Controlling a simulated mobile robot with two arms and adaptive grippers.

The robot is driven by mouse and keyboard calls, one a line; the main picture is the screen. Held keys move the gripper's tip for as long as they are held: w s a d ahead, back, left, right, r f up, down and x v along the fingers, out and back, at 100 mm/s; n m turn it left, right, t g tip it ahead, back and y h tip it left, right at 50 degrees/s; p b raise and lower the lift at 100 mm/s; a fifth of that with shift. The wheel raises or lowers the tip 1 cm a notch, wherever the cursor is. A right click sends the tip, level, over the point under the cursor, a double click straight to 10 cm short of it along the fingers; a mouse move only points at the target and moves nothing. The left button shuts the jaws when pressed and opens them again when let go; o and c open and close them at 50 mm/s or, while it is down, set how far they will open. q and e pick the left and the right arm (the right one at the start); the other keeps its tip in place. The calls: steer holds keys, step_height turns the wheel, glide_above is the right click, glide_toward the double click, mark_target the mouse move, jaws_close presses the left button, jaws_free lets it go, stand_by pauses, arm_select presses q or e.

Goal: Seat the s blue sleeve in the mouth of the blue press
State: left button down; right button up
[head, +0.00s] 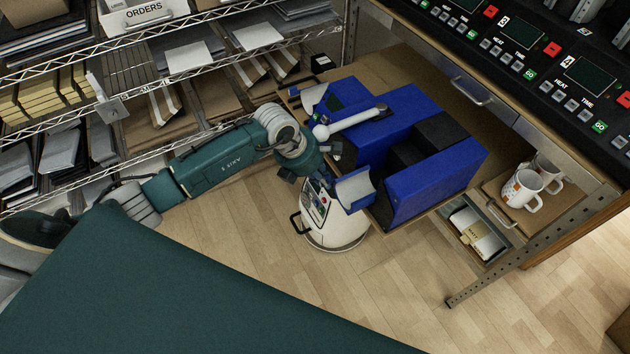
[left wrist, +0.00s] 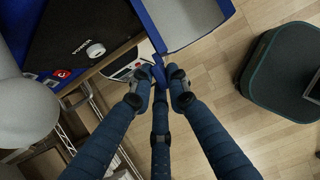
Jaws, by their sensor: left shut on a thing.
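The blue press (head: 425,100) stands on the brown worktop, with a silver handle (head: 350,124) and dark parts between its blue blocks. A curved blue sleeve with a pale grey inside (head: 356,187) hangs off the press's near left side, in the air. My left gripper (head: 333,170) is shut on the sleeve's edge. In the left wrist view the fingers (left wrist: 160,82) close on a blue part below the sleeve (left wrist: 185,20). The sleeve looks outside the press; I cannot tell whether they touch. The press mouth is not clearly visible. My right gripper is not in view.
A white rounded device with a control panel (head: 335,232) stands below the sleeve. Wire shelves with folders and boxes (head: 190,95) line the left. White mugs (head: 522,190) stand on a ledge at the right.

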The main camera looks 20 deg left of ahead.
arm_select(q)
steer(key=w+d+b, duration=0.3)
steer(key=w+d, duration=0.1)
steer(key=w, duration=0.1)
steer(key=shift+w, duration=0.2)
stand_by(0.5)
steer(key=shift+d, duration=0.1)
